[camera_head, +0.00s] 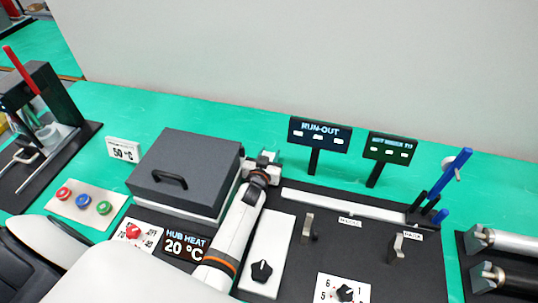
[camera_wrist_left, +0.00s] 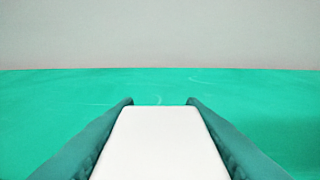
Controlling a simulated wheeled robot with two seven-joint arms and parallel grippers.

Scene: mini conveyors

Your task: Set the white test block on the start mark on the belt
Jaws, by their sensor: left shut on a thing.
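My left gripper (camera_head: 265,158) is just right of the grey-lidded box, over the green bench in the head view. My left arm reaches up to it from the bottom. In the left wrist view, the left gripper (camera_wrist_left: 160,102) is shut on the white test block (camera_wrist_left: 160,145), with one dark finger along each side. Green surface and a pale wall show beyond the block. In the head view the block is too small to tell from the gripper. I cannot make out a belt or a start mark in either view. My right gripper is not in view.
The grey-lidded box (camera_head: 185,160) stands left of my gripper. The RUN-OUT sign (camera_head: 320,129) and a second sign (camera_head: 391,146) stand to its right. A black panel (camera_head: 400,270) carries a long white bar (camera_head: 340,205), levers and a dial.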

